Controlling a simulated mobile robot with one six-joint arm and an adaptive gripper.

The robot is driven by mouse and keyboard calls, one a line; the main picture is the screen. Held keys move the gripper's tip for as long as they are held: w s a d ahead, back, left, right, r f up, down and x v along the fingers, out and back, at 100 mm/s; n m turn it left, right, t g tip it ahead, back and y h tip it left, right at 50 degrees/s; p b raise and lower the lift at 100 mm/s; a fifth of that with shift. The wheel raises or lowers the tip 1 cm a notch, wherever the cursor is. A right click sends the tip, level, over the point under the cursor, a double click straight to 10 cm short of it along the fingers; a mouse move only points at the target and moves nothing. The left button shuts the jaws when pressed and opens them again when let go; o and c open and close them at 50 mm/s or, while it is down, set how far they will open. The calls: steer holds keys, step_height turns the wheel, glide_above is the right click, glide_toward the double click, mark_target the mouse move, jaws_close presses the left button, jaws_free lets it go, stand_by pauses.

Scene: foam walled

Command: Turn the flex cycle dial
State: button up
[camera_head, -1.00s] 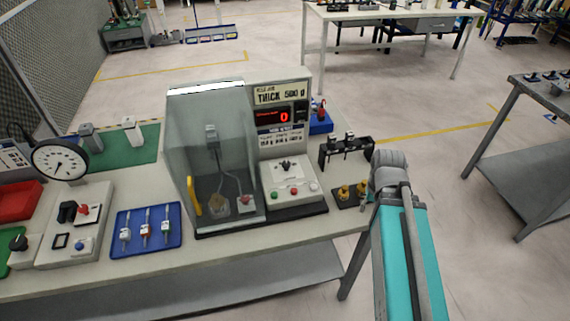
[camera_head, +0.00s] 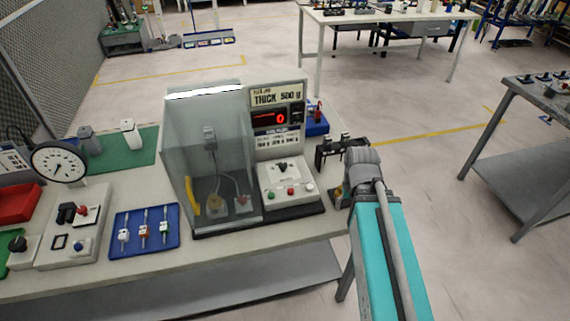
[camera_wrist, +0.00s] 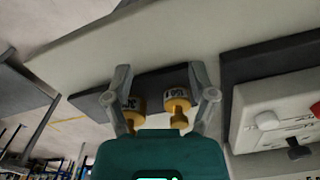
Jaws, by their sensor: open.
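The machine's sloped white control panel (camera_head: 290,188) carries a black dial (camera_head: 283,166) above a row of coloured buttons. I take this to be the flex cycle dial; its label is too small to read. In the head view my arm is just right of the panel and hides most of the weights.
A clear guard box (camera_head: 210,155) with a yellow handle (camera_head: 190,197) stands left of the panel. A black rack (camera_head: 335,150) stands behind my wrist. A blue tray (camera_head: 145,232) and a dial gauge (camera_head: 60,162) are further left.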

steer(key=w+a+r+m+p, duration=0.1)
steer(key=w+a+r+p, duration=0.1)
steer(key=a+r+p, duration=0.1)
steer(key=w+a+r+p, duration=0.3)
steer(key=a+r, duration=0.1)
steer(key=w+a+r+m+p, duration=0.1)
steer(key=w+a+r+p, duration=0.2)
steer(key=p, duration=0.1)
steer(key=shift+w+a+r+m, duration=0.15)
steer(key=shift+r+m, duration=0.05)
steer(key=shift+m, duration=0.1)
step_height(320, 180, up, 7)
steer(key=m+p, duration=0.2)
steer(key=p, duration=0.5)
glide_above(283, 164)
steer(key=shift+f, duration=0.2)
step_height(283, 164, down, 14)
steer(key=b, duration=1.3)
steer(key=shift+r+b, duration=0.25)
steer(key=shift+b, duration=0.1)
jaws_close()
